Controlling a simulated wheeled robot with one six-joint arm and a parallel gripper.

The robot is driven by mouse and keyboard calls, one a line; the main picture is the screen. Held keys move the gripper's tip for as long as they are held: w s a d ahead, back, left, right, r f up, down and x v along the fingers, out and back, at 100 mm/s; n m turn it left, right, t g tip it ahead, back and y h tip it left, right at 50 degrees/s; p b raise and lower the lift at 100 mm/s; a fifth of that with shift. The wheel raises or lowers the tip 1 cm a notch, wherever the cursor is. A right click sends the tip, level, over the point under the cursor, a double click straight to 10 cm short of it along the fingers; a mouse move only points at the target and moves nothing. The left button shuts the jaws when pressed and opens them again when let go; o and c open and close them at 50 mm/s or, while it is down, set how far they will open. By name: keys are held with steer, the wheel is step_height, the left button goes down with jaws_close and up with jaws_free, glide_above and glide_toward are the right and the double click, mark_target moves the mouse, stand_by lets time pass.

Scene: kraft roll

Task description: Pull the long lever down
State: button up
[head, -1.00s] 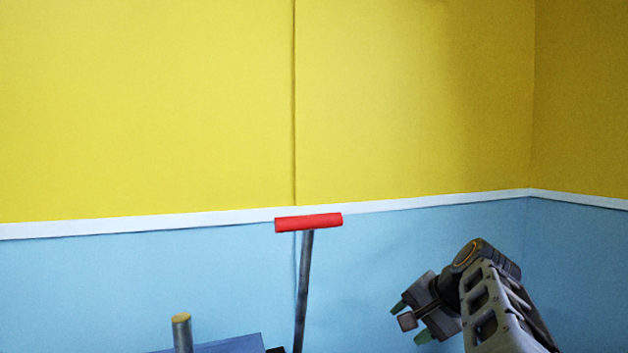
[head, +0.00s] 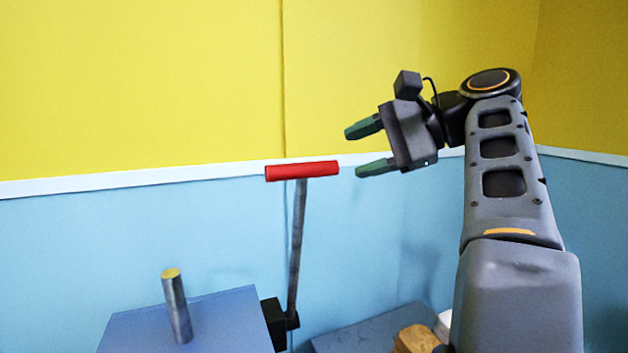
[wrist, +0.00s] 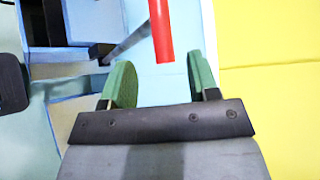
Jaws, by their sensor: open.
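The long lever (head: 296,240) is a grey metal rod standing nearly upright, with a red crosswise handle (head: 302,171) at its top. Its lower end meets a black block at the side of a blue box. My gripper (head: 362,148) is open and empty, right of the handle and slightly above it in the head view, with its green fingers pointing left. In the wrist view the red handle (wrist: 160,28) shows ahead of the gap between my green fingertips (wrist: 160,78), apart from them. The lever's rod (wrist: 130,42) runs off to the left there.
The blue box (head: 225,318) carries a short metal post (head: 176,305) with a yellowish top, left of the lever. A low grey-blue surface (head: 370,328) with a tan object (head: 416,340) lies at lower right. A yellow and blue wall stands behind.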

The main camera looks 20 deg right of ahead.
mark_target(316, 166)
steer(key=x, duration=0.8)
steer(key=shift+w+a, duration=0.1)
steer(key=shift+a, duration=0.15)
steer(key=shift+c, duration=0.3)
jaws_close()
steer(key=shift+r, duration=0.1)
